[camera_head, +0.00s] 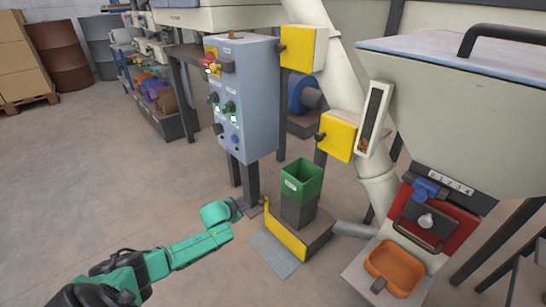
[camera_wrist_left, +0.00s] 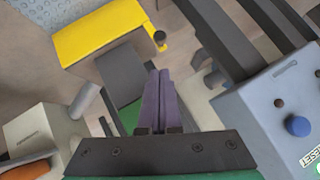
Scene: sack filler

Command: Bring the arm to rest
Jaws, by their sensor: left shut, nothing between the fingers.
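My left arm (camera_head: 200,247) is teal and reaches in from the lower left of the head view. Its gripper (camera_head: 246,209) is small and dark there, in front of the foot of the control box's post. In the left wrist view the two purple fingers of this gripper (camera_wrist_left: 158,75) lie together, shut with nothing between them. The gripper is apart from the green open-topped bin (camera_head: 302,180), which stands to its right on a dark pedestal. My right gripper is in neither view.
A blue-grey control box (camera_head: 243,100) with buttons stands above and behind the gripper; it also shows in the left wrist view (camera_wrist_left: 270,125). A yellow guard (camera_head: 285,230) and metal plate (camera_head: 272,254) are close by. An orange tray (camera_head: 394,266) is at right.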

